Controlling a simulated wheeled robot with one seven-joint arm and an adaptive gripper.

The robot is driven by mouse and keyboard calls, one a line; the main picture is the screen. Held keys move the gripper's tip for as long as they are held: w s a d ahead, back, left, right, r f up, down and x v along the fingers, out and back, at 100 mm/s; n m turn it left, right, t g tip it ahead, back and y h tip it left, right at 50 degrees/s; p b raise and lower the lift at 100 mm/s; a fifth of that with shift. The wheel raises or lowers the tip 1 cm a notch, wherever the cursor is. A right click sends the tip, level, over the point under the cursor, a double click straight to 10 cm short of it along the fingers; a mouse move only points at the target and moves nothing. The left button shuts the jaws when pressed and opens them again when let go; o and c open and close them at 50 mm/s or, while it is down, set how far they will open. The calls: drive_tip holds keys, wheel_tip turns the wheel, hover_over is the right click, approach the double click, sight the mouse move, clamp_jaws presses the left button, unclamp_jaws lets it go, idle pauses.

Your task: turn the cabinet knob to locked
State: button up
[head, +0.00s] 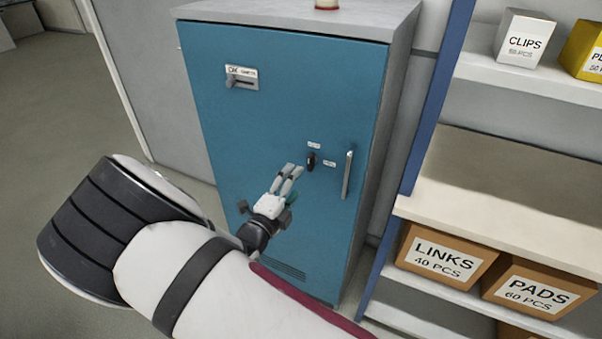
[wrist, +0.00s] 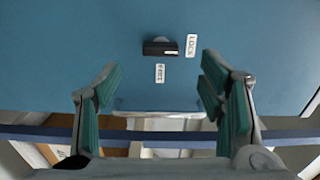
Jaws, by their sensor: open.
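The blue cabinet (head: 250,130) stands upright with its door shut. Its black knob (head: 311,160) sits left of the door handle and also shows in the wrist view (wrist: 158,47). There the knob lies level, its white mark at the right end, towards the LOCK label (wrist: 191,45). A second label (wrist: 160,73), apparently FREE, is below it. My gripper (head: 292,168) is open and empty, close to the knob's left in the head view. In the wrist view its fingers (wrist: 160,72) are spread wide, with the knob beyond and between them, apparently untouched.
The upright door handle (head: 347,174) is right of the knob. A slotted plate (head: 242,78) is at the door's upper left. Shelving (head: 480,180) with boxes stands close on the right. Open floor (head: 60,110) lies to the left.

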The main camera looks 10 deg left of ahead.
drive_tip(key=shift+v, duration=2.2)
drive_tip(key=s+d+r+m+g+h, duration=0.1)
drive_tip(key=d+r+m+g+h, duration=0.3)
drive_tip(key=d+m, duration=0.5)
drive_tip(key=s+d+r+m+g+h, duration=0.1)
drive_tip(key=d+r+m+g, duration=0.45)
drive_tip(key=d+m, duration=0.3)
drive_tip(key=s+d+r+m+g+y, duration=0.3)
drive_tip(key=s+d+r+m+g, duration=0.35)
drive_tip(key=s+d+m, duration=0.4)
drive_tip(key=s+r+m+t+y, duration=0.2)
drive_tip(key=s+r+m+y, duration=0.2)
drive_tip(key=s+m, duration=0.3)
drive_tip(key=s+d+r+m+t+y, duration=0.1)
drive_tip(key=s+r+m+y, duration=0.3)
drive_tip(key=m, duration=1.1)
drive_tip(key=shift+s+d+r+t, duration=0.2)
drive_tip(key=shift+s+r+t, duration=0.2)
drive_tip(key=shift+s, duration=1.25)
